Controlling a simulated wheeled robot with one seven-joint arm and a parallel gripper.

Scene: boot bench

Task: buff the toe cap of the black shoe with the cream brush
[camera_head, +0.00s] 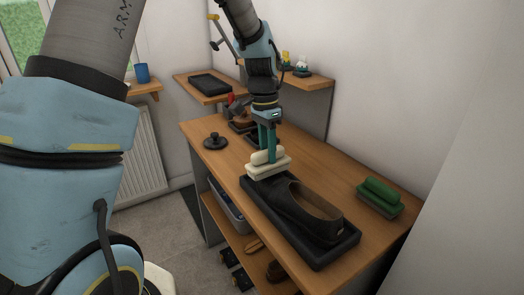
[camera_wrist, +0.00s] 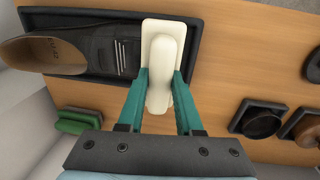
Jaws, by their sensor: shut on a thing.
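My gripper (camera_head: 269,150) is shut on the handle of the cream brush (camera_head: 267,170). In the wrist view my gripper (camera_wrist: 159,78) has its two teal fingers on either side of the handle of the cream brush (camera_wrist: 162,50). The black shoe (camera_head: 296,207) lies in a dark tray (camera_head: 331,256) on the bench. The shoe also shows in the wrist view (camera_wrist: 105,56), with its brown opening at the left. The brush is over the toe end of the shoe and hides the toe cap. I cannot tell whether its bristles touch the toe.
A green brush (camera_head: 380,196) sits at the right of the wooden bench (camera_head: 225,172). A black round lidded thing (camera_head: 215,142) and several dark tins or brushes stand farther back. A shelf with a black tray (camera_head: 210,84) is behind. A grey bin (camera_head: 226,204) is below.

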